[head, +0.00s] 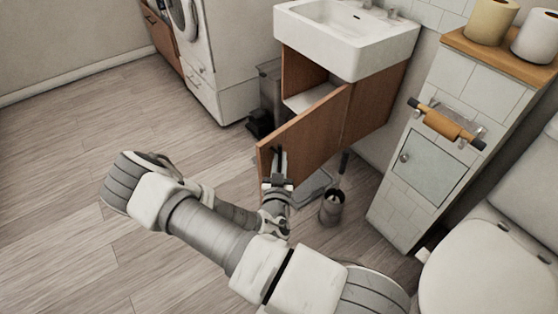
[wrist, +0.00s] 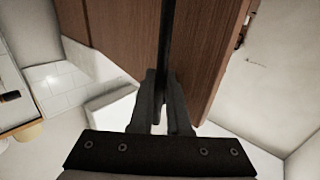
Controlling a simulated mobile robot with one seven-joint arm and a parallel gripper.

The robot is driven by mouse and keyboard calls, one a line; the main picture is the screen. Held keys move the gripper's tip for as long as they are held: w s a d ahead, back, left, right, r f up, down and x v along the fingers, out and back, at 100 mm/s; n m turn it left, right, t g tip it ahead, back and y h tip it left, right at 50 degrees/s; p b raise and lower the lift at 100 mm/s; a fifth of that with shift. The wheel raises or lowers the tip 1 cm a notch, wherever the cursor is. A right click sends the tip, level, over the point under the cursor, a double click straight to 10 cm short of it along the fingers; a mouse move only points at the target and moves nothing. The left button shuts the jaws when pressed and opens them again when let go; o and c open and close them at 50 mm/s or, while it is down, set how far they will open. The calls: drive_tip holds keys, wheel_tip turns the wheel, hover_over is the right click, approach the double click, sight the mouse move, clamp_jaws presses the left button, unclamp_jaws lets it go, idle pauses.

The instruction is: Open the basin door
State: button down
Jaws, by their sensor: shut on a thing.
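The basin door (head: 310,130) is a brown wooden panel under the white basin (head: 345,45). It stands partly open, swung out from the cabinet, and a pale interior shows behind it at left. My gripper (head: 278,156) is at the door's outer face near its free edge. In the wrist view the dark fingers (wrist: 162,78) are closed around a thin black bar handle (wrist: 167,30) that runs along the brown door (wrist: 112,30). The handle's far end is out of the wrist frame.
A white washing machine (head: 215,60) and a dark bin (head: 270,90) stand left of the cabinet. A toilet brush holder (head: 332,207) is on the floor below the door. A tiled partition (head: 435,150) and toilet (head: 480,265) are at right. Floor at left is clear.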

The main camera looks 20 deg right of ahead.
drive_tip(key=shift+s+d, duration=0.1)
idle(0.4)
drive_tip(key=c, duration=1.2)
unclamp_jaws()
drive_tip(key=shift+o, duration=0.2)
drive_tip(key=p+v, duration=0.1)
drive_tip(key=v, duration=0.6)
drive_tip(key=shift+s, duration=0.2)
